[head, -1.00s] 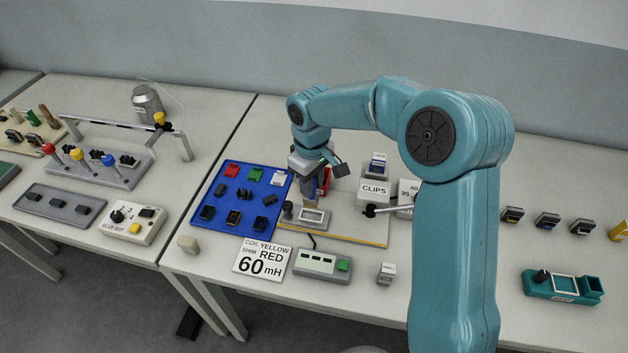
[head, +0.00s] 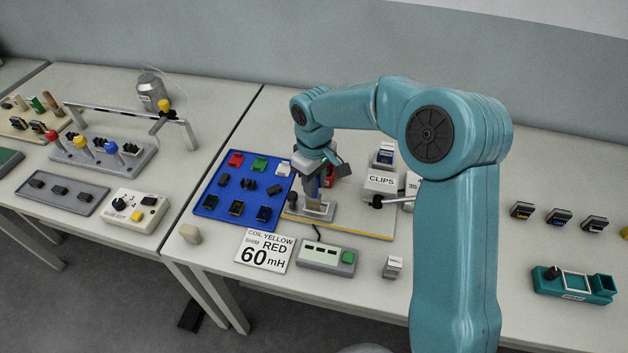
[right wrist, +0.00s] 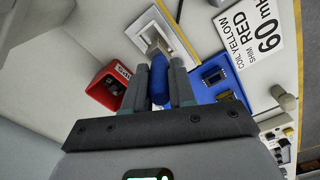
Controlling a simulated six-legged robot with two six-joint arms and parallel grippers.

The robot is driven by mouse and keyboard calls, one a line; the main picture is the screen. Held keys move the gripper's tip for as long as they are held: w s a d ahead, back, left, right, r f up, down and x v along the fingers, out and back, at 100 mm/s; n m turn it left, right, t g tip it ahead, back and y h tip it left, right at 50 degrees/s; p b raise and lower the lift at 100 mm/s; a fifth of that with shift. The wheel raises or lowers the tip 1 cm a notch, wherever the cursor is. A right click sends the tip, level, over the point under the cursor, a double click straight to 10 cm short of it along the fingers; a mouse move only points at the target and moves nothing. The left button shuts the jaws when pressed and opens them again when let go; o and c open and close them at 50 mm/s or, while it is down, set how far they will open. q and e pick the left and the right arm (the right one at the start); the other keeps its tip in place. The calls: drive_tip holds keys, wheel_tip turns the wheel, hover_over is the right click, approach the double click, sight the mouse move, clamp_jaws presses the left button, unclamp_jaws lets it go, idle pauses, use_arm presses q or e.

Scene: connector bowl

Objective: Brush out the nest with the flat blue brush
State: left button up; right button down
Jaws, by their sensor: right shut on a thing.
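My right gripper (head: 318,172) is shut on the blue-handled brush. In the right wrist view, the fingers (right wrist: 159,76) hold the blue handle (right wrist: 158,84) between them. The brush's pale flat end (right wrist: 150,38) points into the opening of the nest, a light square frame (right wrist: 177,28). In the head view the nest (head: 329,214) lies on a tan board with a yellow front edge, and the brush end (head: 312,200) overlaps it. I cannot tell whether the bristles touch the nest floor. My left gripper is not in view.
A blue tray (head: 219,190) with coloured and black parts lies left of the board. A red bin (right wrist: 104,86) is beside the nest. A sign (head: 266,250) and a green-button box (head: 326,257) lie in front.

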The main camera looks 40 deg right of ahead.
drive_tip(key=shift+f+b, duration=0.5)
drive_tip(key=shift+f, duration=0.2)
drive_tip(key=shift+s, duration=0.1)
idle(0.4)
drive_tip(key=shift+s+d+r, duration=0.15)
drive_tip(key=shift+s+d, duration=0.35)
drive_tip(key=shift+s, duration=0.05)
drive_tip(key=shift+w+a, duration=0.5)
drive_tip(key=shift+w, duration=0.15)
drive_tip(key=shift+s+d, duration=0.1)
drive_tip(key=shift+s+d, duration=0.4)
drive_tip(key=shift+s, duration=0.1)
drive_tip(key=shift+w+a, duration=0.1)
